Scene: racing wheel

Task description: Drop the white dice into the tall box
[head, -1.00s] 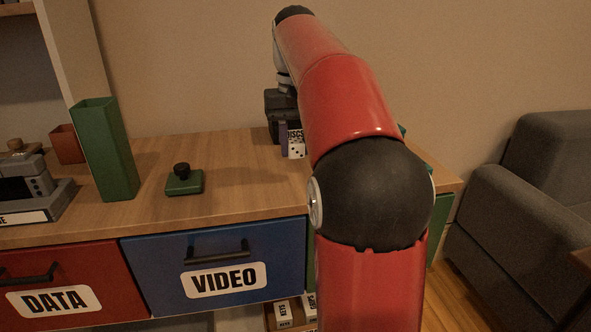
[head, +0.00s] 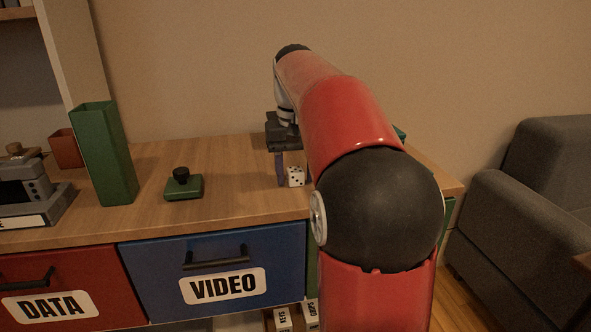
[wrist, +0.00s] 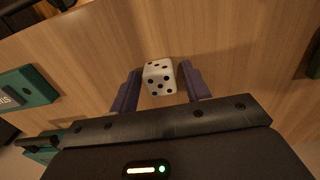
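The white dice (head: 295,176) with black pips rests on the wooden cabinet top, partly beside my red arm in the head view. In the wrist view the dice (wrist: 159,77) lies between the tips of my two purple fingers. My gripper (wrist: 160,84) is open, with a small gap on each side of the dice. In the head view my gripper (head: 288,170) points down at the dice, and its right finger is hidden. The tall box (head: 108,155) is green, open at the top, and stands upright on the cabinet to the left.
A green lid with a black knob (head: 183,184) lies between the tall box and my gripper. A small reddish box (head: 66,148) and a grey device (head: 30,190) stand at the left. A grey armchair (head: 530,200) is at the right. Bare wood (head: 235,165) surrounds the lid.

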